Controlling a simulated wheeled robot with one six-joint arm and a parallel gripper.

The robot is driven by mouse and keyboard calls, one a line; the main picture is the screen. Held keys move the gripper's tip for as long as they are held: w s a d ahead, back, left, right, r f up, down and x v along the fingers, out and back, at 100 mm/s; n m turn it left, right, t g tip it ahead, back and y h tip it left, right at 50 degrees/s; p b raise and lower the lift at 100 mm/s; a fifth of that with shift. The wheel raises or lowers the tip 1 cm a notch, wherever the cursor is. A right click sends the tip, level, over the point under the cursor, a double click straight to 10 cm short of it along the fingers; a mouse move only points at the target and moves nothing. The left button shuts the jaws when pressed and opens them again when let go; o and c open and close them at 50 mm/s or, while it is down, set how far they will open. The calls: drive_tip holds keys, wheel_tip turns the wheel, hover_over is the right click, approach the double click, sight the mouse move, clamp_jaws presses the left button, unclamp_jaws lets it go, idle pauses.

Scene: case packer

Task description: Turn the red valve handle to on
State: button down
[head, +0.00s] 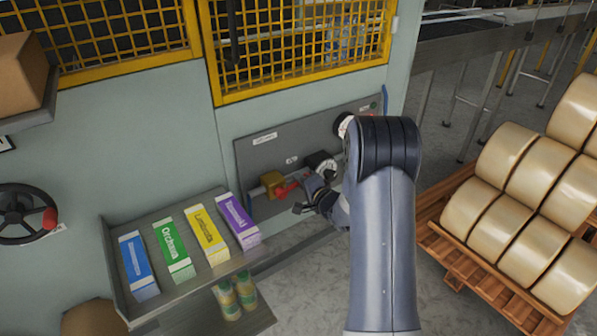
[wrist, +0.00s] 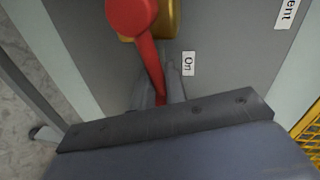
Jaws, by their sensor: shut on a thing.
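The red valve handle (wrist: 151,58) runs from its round hub at the top of the wrist view down between my gripper's fingers. In the head view the handle (head: 287,189) shows as a short red bar beside the brass valve body (head: 271,183) on the grey panel. My gripper (wrist: 163,92) is shut on the handle's end; it also shows in the head view (head: 306,196), right of the valve. An "On" label (wrist: 188,64) is on the panel just right of the handle in the wrist view. My arm hides part of the panel.
A shelf (head: 190,286) with several coloured boxes juts out left of the valve. A round gauge (head: 322,165) is on the panel beside my gripper. A black handwheel (head: 22,214) is at far left. A pallet (head: 453,262) with large rolls stands at right.

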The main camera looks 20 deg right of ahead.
drive_tip(key=shift+w+d+f+m+p, duration=0.1)
drive_tip(key=shift+f+m+p, duration=0.2)
drive_tip(key=shift+m, duration=0.15)
drive_tip(key=shift+d+f+m+p, duration=0.15)
drive_tip(key=shift+m+p, duration=0.1)
drive_tip(key=shift+m, duration=0.2)
drive_tip(key=shift+f, duration=0.15)
drive_tip(key=c, duration=1.5)
unclamp_jaws()
drive_tip(key=shift+f, duration=0.1)
drive_tip(key=v, duration=1)
drive_tip(key=shift+s+d+b, duration=0.25)
drive_tip(key=shift+s+b, duration=0.1)
drive_tip(key=x, duration=1.1)
drive_tip(key=shift+a+p, duration=0.3)
drive_tip(key=shift+p, duration=0.1)
drive_tip(key=shift+s, duration=0.15)
